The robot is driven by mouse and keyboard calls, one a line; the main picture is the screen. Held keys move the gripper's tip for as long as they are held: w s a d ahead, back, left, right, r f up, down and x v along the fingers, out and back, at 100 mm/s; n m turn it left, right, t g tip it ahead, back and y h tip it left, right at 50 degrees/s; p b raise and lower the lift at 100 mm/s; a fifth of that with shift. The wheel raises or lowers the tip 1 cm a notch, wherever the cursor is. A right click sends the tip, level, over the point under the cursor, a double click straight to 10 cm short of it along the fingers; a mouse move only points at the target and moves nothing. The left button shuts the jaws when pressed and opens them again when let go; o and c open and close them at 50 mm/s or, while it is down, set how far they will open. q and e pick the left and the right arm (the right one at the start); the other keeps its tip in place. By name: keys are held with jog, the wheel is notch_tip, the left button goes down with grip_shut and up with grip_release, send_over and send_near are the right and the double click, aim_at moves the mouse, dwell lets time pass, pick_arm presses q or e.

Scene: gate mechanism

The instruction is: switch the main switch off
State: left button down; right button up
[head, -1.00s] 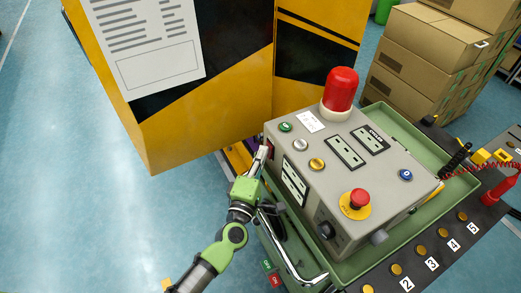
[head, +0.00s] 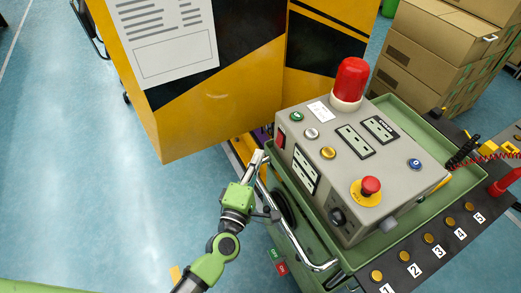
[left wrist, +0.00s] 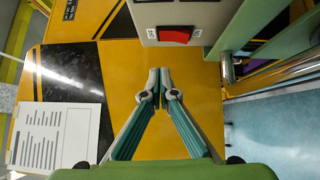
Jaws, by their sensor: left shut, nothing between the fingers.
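The grey control box (head: 345,170) stands in a green tray on a cart. A red rocker switch (head: 281,138), which I take as the main switch, is on its left side face near the back corner. It also shows at the top of the left wrist view (left wrist: 175,36), above my fingertips; I cannot tell which way it is tipped. My left gripper (head: 258,156) is shut and empty, to the left of the box and apart from the switch. Its fingertips meet in the left wrist view (left wrist: 159,76). My right gripper is not in view.
A red beacon (head: 350,80) and a red emergency button (head: 371,186) stand on the box top. A metal handle (head: 297,242) runs along the cart's left side. A yellow and black cabinet (head: 200,125) is behind. The blue floor at left is clear.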

pick_arm(q)
jog(key=v, duration=0.3)
jog(key=r+v, duration=0.1)
jog(key=v, duration=0.1)
jog(key=shift+s+a, duration=0.15)
dwell(0.3)
jog(key=shift+f, duration=0.1)
jog(key=s+a+f+m+g, duration=0.2)
jog(key=s+f+m+g, duration=0.15)
jog(key=f, duration=0.75)
jog(key=s+a+f+m+g+y, duration=0.15)
jog(key=s+f+m, duration=0.25)
jog(key=f, duration=0.7)
jog(key=s+a+f+m+g, duration=0.3)
jog(key=f, duration=0.9)
jog(key=s+a+f+m+g+y, duration=0.1)
jog(key=s+a+f+m+g, duration=0.1)
jog(key=s+f, duration=0.4)
jog(key=s+a+f+m+g+y, duration=0.1)
jog(key=s+a+f+m+g, duration=0.2)
jog(key=s, duration=1)
jog(key=s+a+f+m+g+y, duration=0.1)
jog(key=s+a+f+m+g, duration=0.1)
jog(key=s+a+f, duration=0.5)
jog(key=s+f+g, duration=0.1)
jog(key=s+f, duration=0.1)
jog(key=s, duration=0.1)
jog(key=shift+s+g, duration=0.2)
jog(key=shift+g, duration=0.1)
